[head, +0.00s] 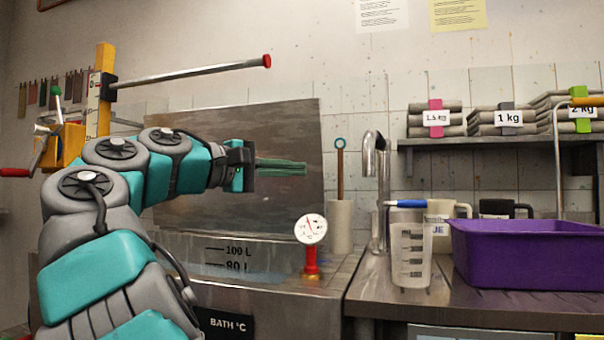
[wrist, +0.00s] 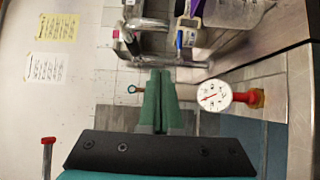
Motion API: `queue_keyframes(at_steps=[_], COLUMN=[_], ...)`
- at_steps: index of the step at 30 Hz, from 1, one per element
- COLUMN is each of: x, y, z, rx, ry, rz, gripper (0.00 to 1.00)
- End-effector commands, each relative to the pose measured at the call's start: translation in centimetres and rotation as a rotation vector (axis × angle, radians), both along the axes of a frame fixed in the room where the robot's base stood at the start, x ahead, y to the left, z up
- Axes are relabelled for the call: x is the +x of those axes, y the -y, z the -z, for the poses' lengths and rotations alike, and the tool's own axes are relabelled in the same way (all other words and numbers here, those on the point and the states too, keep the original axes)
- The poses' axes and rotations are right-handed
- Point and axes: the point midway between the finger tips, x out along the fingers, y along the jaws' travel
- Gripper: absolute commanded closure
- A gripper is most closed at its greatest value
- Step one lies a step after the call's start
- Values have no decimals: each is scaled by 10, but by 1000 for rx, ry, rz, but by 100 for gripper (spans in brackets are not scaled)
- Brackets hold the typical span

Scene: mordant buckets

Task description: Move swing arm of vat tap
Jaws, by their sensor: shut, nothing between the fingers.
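The metal tap (head: 383,190) stands upright at the left end of the steel counter, beside the vat. Its curved top part (head: 372,143) is at the upper end, and a blue-tipped lever (head: 405,203) sticks out to the right lower down. In the wrist view the tap (wrist: 165,59) lies sideways just beyond my fingertips. My gripper (head: 305,168) is shut and empty, with its green fingers pointing right, above the vat and left of the tap. In the picture a gap separates them. My fingers (wrist: 160,74) also show in the wrist view.
A red-based dial thermometer (head: 311,240) stands on the vat rim. A measuring jug (head: 410,255) and a purple tub (head: 525,255) are on the counter. A rod with a red end (head: 190,73) reaches over my arm from a yellow column (head: 100,90). A shelf (head: 490,141) holds stacks.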

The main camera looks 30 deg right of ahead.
Motion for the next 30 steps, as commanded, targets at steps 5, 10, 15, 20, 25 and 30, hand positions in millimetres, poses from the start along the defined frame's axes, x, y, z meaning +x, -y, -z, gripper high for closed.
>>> queue_keyframes(at_steps=[5, 10, 15, 20, 25, 30], x=[1, 3, -9, -19, -24, -24], y=[36, 69, 91, 102, 107, 107], z=[3, 3, 3, 2, 1, 1], rx=[4, 4, 2, 1, 2, 1], ry=[0, 0, -2, 0, -1, -1], rz=[4, 3, 2, 1, 1, 1], gripper=[100, 100, 100, 100, 100, 100])
